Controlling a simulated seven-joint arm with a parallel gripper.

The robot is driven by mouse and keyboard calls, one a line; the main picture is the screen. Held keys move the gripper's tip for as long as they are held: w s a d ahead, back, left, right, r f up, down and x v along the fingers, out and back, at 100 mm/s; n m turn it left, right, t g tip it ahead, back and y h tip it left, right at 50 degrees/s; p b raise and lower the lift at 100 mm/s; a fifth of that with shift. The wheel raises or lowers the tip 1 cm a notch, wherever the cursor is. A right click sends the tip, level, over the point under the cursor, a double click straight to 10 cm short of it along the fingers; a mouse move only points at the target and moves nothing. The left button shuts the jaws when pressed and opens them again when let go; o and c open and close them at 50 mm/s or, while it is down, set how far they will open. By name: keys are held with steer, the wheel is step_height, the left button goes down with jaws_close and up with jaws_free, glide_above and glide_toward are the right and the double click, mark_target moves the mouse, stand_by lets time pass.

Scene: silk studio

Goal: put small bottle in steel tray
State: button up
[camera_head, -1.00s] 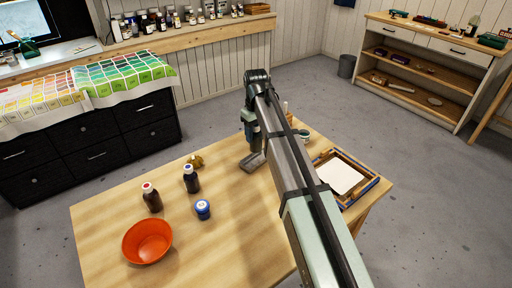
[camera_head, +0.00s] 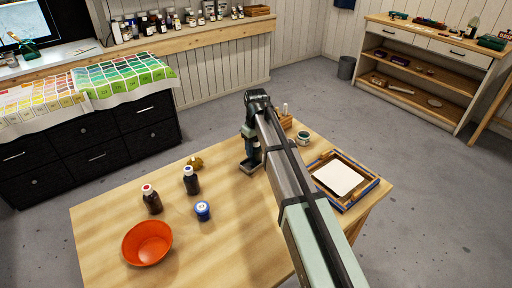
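Two dark bottles stand upright on the wooden table: one with a red-marked cap (camera_head: 152,200) and one with a white and blue cap (camera_head: 191,181). A short blue jar (camera_head: 203,211) stands near them. I cannot tell which of these is the small bottle. My gripper (camera_head: 250,167) points down over the table's far side, right of the bottles and well apart from them. Its fingers are small and dark here, so I cannot tell whether they are open or hold anything. I cannot make out a steel tray; my arm hides part of the table.
An orange bowl (camera_head: 147,243) sits at the table's front left. A small brass-coloured item (camera_head: 196,162) lies behind the bottles. A wooden frame with a white sheet (camera_head: 338,179), a small jar (camera_head: 303,138) and a wooden holder (camera_head: 285,119) are right of my arm. The table's (camera_head: 235,235) front middle is clear.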

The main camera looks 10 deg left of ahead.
steer(key=o, duration=0.4)
steer(key=shift+r, duration=0.1)
step_height(320, 180, up, 12)
steer(key=shift+r, duration=0.1)
stand_by(0.5)
